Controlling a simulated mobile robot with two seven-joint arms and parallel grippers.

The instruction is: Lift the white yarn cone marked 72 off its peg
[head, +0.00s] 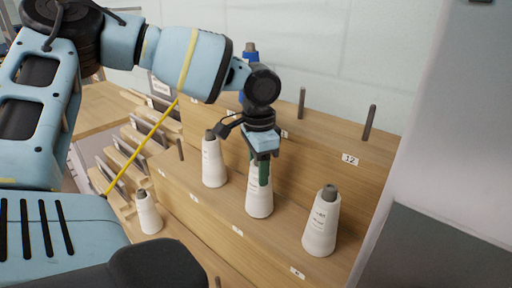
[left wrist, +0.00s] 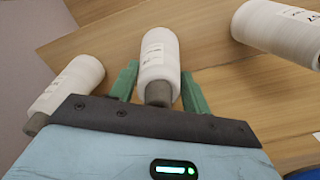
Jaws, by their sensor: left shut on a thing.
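A white yarn cone (head: 259,202) stands on the wooden step in the middle of the head view. My left gripper (head: 260,176) comes down from above, its green fingers around the cone's upper part. In the left wrist view the same cone (left wrist: 159,62) lies between the two green fingers (left wrist: 159,88), its grey tip toward the palm. The gripper is shut on it. The cone still seems to be at step level; its base and peg are hidden. I cannot read its label well enough to confirm 72. My right gripper is not in view.
White cones stand to the left (head: 213,165) and right (head: 320,228) of the held one, and another (head: 149,214) lower left. Bare pegs (head: 369,122) rise from the upper step. A blue item (head: 250,52) is partly hidden behind my arm. A grey panel (head: 440,190) borders the right.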

